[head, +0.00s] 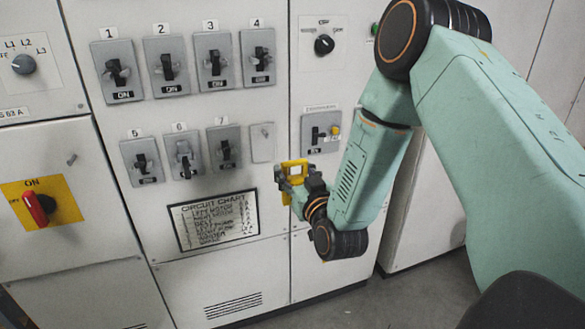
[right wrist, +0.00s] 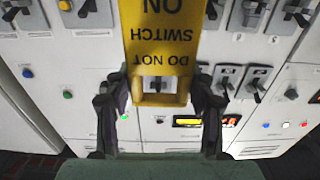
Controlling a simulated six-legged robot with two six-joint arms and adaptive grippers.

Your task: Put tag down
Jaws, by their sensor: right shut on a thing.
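A yellow tag (head: 294,165) is held in my right gripper (head: 292,180), in front of the cabinet doors, right of the circuit chart. In the right wrist view the tag (right wrist: 162,38) appears upside down, with black words reading "DO NOT SWITCH ON". The two dark fingers of the right gripper (right wrist: 160,98) stand on either side of its lower end and are shut on it. The tag has a rectangular opening at that end, through which a switch behind shows. My left gripper is in neither view.
Numbered breaker switches (head: 213,62) fill the left cabinet door, above a framed circuit chart (head: 215,219). A red rotary handle on a yellow plate (head: 40,205) is at the left. A small switch panel (head: 322,131) lies just above the tag. Grey floor (head: 400,302) shows clear below.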

